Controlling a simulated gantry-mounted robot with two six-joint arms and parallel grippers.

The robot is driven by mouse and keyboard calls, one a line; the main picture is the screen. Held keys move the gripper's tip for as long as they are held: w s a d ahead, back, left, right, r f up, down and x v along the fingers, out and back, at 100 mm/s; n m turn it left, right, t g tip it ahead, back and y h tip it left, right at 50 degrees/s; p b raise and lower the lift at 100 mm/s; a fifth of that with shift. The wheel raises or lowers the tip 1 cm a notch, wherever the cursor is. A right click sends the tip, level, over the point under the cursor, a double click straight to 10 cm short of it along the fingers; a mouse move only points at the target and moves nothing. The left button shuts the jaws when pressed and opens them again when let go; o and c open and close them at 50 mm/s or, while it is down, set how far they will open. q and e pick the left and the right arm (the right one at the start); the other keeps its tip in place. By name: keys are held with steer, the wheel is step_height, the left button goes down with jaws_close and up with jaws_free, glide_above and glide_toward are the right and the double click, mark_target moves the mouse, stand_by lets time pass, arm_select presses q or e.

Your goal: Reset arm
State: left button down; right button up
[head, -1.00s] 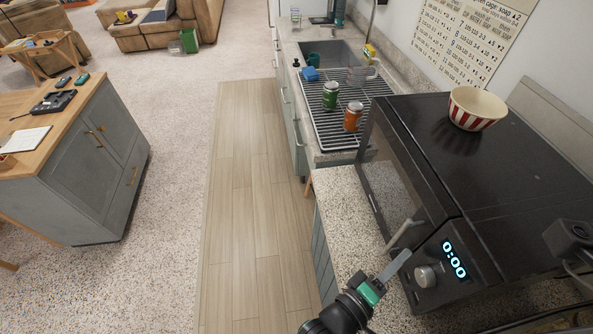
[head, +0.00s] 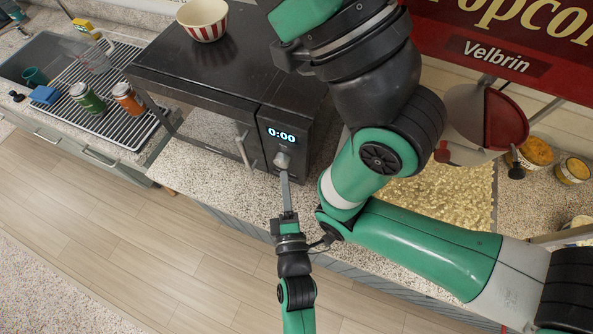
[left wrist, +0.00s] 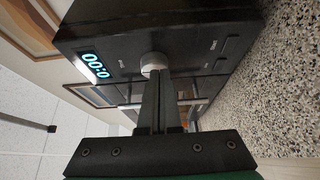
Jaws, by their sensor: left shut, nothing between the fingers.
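My left gripper (head: 286,190) points up the head view at the front of the black microwave (head: 200,68). Its fingers are shut with nothing between them. The fingertips are at the microwave's round grey knob (head: 281,160), below the blue 0:00 display. In the left wrist view the shut fingers (left wrist: 157,80) overlap the lower side of the knob (left wrist: 154,64); I cannot tell whether they touch it. My right arm's green and black links cross the right half of the head view and fold up to the top edge. Its fingers are out of view.
A striped bowl (head: 204,18) sits on the microwave. Beside my right arm are a popcorn machine (head: 455,195) and yellow tubs (head: 537,151). The wooden floor (head: 120,215) is clear.

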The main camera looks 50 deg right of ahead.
arm_select(q)
steer(key=s+d+b, duration=0.1)
steer(key=s+b, duration=0.1)
steer(key=b, duration=0.1)
steer(key=shift+s+d, duration=0.1)
steer(key=shift+d, duration=0.3)
